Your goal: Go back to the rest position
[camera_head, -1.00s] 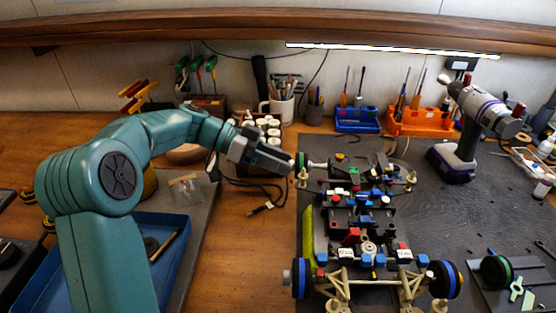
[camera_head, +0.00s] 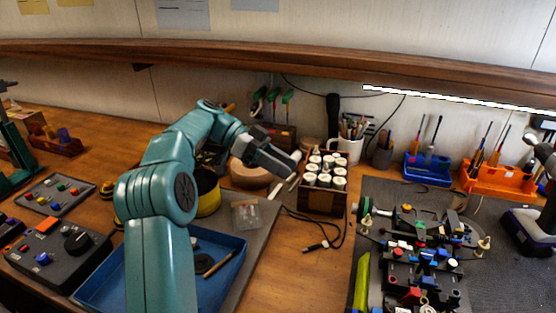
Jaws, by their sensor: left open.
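My left gripper (camera_head: 288,160) is at the end of the teal arm, in the middle of the picture. It is open, with nothing seen between its fingers. It is held up in front of a wooden box of white-capped bottles (camera_head: 323,183), to the left of the racecar. The racecar chassis (camera_head: 412,262) sits on the dark mat at the lower right; its front part is cut off by the picture edge. My right gripper is not in view.
A blue tray (camera_head: 100,290) with a wooden-handled tool lies under my left arm. A black control box (camera_head: 55,258) stands at the left. Blue (camera_head: 428,170) and orange (camera_head: 496,180) tool holders stand at the back right. A black cable (camera_head: 325,240) lies on bare wood.

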